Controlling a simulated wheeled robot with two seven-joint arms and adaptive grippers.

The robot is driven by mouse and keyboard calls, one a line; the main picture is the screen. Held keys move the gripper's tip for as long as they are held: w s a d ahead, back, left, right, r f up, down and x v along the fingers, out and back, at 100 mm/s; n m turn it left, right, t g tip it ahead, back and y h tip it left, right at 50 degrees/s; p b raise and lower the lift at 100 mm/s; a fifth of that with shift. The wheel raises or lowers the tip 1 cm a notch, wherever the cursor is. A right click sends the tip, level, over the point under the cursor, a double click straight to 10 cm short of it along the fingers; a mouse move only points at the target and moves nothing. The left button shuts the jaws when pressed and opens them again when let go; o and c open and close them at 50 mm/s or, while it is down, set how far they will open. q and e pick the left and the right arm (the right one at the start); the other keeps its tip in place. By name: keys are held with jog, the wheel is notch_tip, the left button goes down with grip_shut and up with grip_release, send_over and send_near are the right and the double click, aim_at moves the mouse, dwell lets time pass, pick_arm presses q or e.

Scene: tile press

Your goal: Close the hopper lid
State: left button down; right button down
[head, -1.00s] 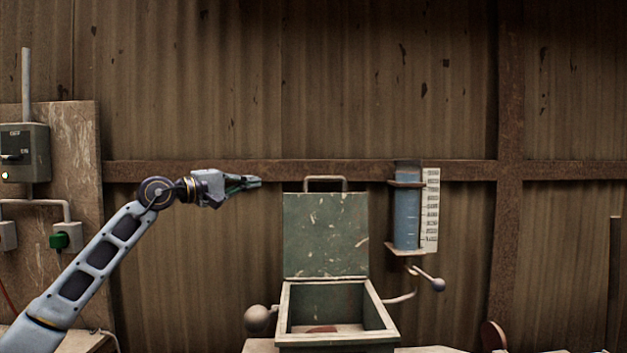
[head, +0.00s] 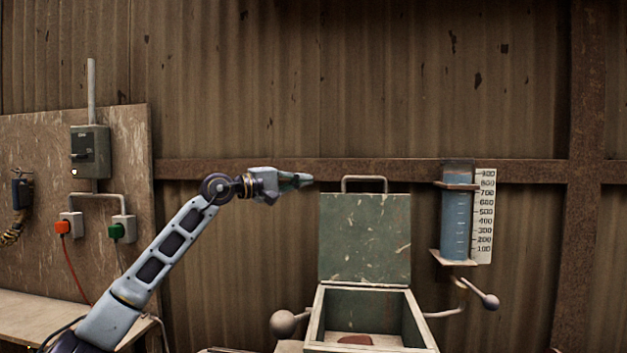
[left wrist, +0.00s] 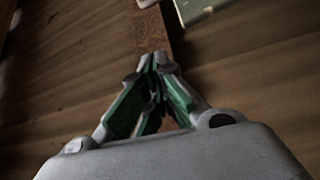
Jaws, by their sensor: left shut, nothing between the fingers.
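The hopper (head: 366,347) is an open-topped box with pale edges, low in the head view. Its green, scuffed lid (head: 364,240) stands upright at the back, open, with a metal handle (head: 364,179) on its top edge. A reddish-brown lump lies inside the hopper. My left gripper (head: 309,180) is shut and empty, left of the handle at about its height and apart from it in the picture. In the left wrist view its green fingers (left wrist: 155,62) meet at the tips, and a corner of the lid (left wrist: 203,8) shows at the top edge. My right gripper is out of view.
A blue-filled measuring cylinder (head: 457,225) with a number scale (head: 485,218) stands right of the lid. A ball-ended lever (head: 488,300) is below it, and another ball (head: 284,323) is left of the hopper. A switch board (head: 45,150) is on the left.

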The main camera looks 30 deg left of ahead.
pick_arm(q)
jog(key=shift+w+r, duration=0.1)
jog(key=shift+w, duration=0.05)
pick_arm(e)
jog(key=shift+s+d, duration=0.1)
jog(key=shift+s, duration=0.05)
